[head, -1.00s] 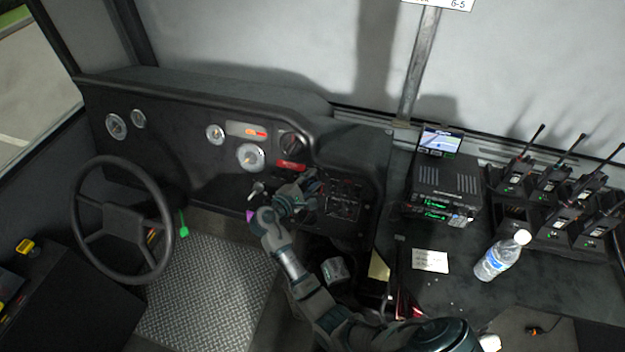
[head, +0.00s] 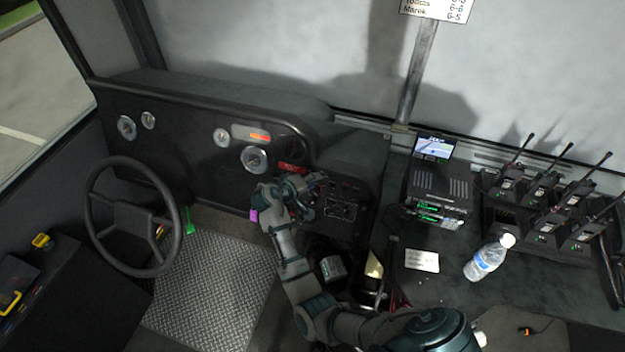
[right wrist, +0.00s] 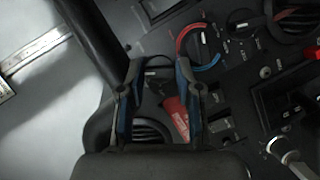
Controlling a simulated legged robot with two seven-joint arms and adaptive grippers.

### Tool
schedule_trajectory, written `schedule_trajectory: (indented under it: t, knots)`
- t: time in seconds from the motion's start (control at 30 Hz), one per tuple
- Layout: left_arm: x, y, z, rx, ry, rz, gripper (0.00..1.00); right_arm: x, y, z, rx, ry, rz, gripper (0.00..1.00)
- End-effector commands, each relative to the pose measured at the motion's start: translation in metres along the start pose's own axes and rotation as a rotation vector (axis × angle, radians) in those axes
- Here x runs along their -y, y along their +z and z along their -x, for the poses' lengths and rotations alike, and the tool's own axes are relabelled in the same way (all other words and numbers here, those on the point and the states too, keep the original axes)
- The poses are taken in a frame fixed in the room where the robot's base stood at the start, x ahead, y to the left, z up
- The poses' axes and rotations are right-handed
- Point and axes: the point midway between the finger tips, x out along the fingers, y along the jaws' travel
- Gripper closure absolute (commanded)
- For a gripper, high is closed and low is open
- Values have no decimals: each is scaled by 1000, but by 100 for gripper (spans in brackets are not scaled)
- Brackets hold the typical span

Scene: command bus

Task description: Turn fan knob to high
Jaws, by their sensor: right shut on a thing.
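The dark control panel (head: 345,196) is on the right part of the dashboard. My right gripper (head: 318,180) is at its upper left, and its wrist hides part of the dash. In the right wrist view, the two fingers of my right gripper (right wrist: 160,72) stand on either side of a dark round knob (right wrist: 157,74), which I take as the fan knob; they are shut on it. Its pointer and setting are too dark to read. Another knob (right wrist: 203,38) with a red and blue arc is just right of the fingers. My left gripper is not in view.
A steering wheel (head: 132,216) is at the left. In the right wrist view, a red tag-like piece (right wrist: 177,115) lies between the fingers.

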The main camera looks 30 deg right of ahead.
Motion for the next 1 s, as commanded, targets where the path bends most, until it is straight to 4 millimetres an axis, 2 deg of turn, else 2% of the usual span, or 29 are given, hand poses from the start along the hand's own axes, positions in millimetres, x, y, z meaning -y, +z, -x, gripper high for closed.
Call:
schedule_trajectory:
  t: [0.5, 0.8, 1.0]
  knots:
    - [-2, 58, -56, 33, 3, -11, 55, 3, 5, -1, 17, -197, -437, 100]
    - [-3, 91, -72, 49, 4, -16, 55, 4, 5, -1, 19, -281, -638, 100]
    - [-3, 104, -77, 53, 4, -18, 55, 6, 6, -2, 20, -314, -717, 100]
